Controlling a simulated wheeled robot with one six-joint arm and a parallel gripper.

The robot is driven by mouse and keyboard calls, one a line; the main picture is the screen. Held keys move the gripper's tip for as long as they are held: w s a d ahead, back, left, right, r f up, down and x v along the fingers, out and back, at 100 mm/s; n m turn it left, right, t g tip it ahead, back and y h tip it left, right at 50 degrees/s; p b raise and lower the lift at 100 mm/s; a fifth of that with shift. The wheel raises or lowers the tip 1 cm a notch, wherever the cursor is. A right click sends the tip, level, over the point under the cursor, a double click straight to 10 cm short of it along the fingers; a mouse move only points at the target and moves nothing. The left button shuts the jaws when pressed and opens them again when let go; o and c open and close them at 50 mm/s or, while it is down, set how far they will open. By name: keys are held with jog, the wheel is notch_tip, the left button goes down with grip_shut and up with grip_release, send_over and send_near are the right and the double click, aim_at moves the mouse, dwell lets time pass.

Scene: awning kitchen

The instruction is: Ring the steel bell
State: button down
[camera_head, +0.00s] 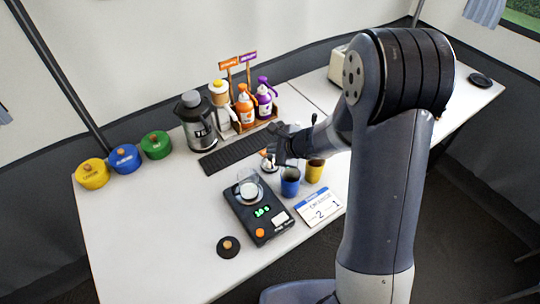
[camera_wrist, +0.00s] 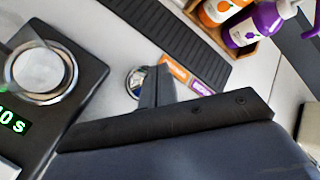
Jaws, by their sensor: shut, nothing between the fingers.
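The steel bell (camera_wrist: 135,82) shows in the wrist view as a small shiny dome, partly hidden behind my fingers. In the head view a small pale, shiny thing (camera_head: 267,162) just below my gripper seems to be the bell, mostly covered. My gripper (camera_head: 276,152) is shut and empty, pointing down over the table close to the bell. In the wrist view its fingers (camera_wrist: 158,84) are together, just right of the dome. I cannot tell whether they touch it.
A black scale (camera_head: 258,212) with a round dish stands in front. Blue (camera_head: 290,182) and yellow (camera_head: 314,171) cups stand close to my gripper on the right. A dark ribbed mat (camera_head: 235,151), a grey jug (camera_head: 195,122) and a bottle rack (camera_head: 262,113) lie behind.

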aim_at(273, 161)
jog(key=shift+f, duration=0.1)
jog(key=shift+f+b, duration=0.35)
jog(key=shift+b, duration=0.3)
jog(key=shift+f+b, duration=0.4)
jog(key=shift+b, duration=0.15)
dwell(0.5)
dwell(0.4)
jog(key=shift+r+p, duration=0.6)
jog(key=shift+r, duration=0.25)
jog(key=shift+r+p, duration=2)
jog(key=shift+r, duration=0.5)
jog(key=shift+f, duration=0.1)
